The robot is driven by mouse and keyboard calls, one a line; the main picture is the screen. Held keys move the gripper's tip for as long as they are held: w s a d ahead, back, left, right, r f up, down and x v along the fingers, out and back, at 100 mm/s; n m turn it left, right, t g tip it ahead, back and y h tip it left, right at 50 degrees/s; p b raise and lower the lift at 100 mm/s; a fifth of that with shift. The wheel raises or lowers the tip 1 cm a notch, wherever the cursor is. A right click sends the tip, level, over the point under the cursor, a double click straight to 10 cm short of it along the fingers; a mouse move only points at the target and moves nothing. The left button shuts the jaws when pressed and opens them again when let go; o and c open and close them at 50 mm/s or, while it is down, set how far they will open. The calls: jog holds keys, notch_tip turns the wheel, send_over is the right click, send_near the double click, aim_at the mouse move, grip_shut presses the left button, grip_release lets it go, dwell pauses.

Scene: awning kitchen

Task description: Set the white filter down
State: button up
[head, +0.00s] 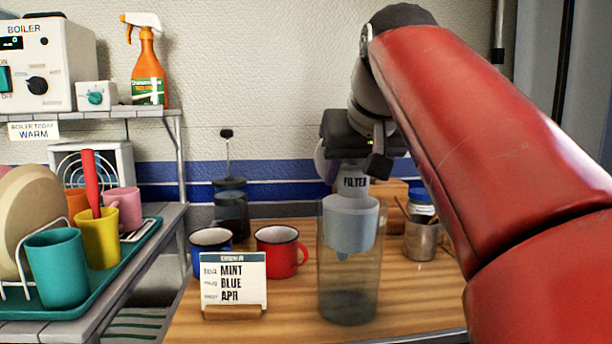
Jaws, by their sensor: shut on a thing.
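The white filter (350,222) is a pale cone with a small spout at its lower end and a "FILTER" label near its top. It is upright, and its lower part shows inside a tall clear glass vessel (347,290) on the wooden counter. A little dark content shows at the bottom of the vessel. My gripper (355,168) comes from above and is shut on the filter's labelled upper part. The fingertips are partly hidden. I cannot tell whether the filter touches the vessel's rim.
A card reading MINT BLUE APR (234,279) stands left of the vessel. Behind it are a blue mug (210,240), a red mug (277,250) and a plunger pot (231,208). A metal cup (420,240) stands right. A teal tray (90,285) holds dishes at left.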

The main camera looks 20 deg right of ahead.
aim_at(349, 189)
jog(key=shift+w+d+f, duration=0.1)
jog(key=shift+w+f, duration=0.35)
jog(key=shift+w, duration=0.1)
jog(key=shift+f+b, duration=0.3)
jog(key=shift+s, duration=0.1)
jog(key=shift+f+b, duration=0.5)
jog(key=shift+f, duration=0.3)
jog(key=o, duration=1)
jog(key=shift+o, duration=0.5)
jog(key=p+v, duration=0.3)
jog(key=v, duration=0.9)
jog(key=shift+w+r+p, duration=0.35)
jog(key=shift+r+p, duration=0.05)
jog(key=shift+s+r, duration=0.35)
jog(key=shift+s, duration=0.05)
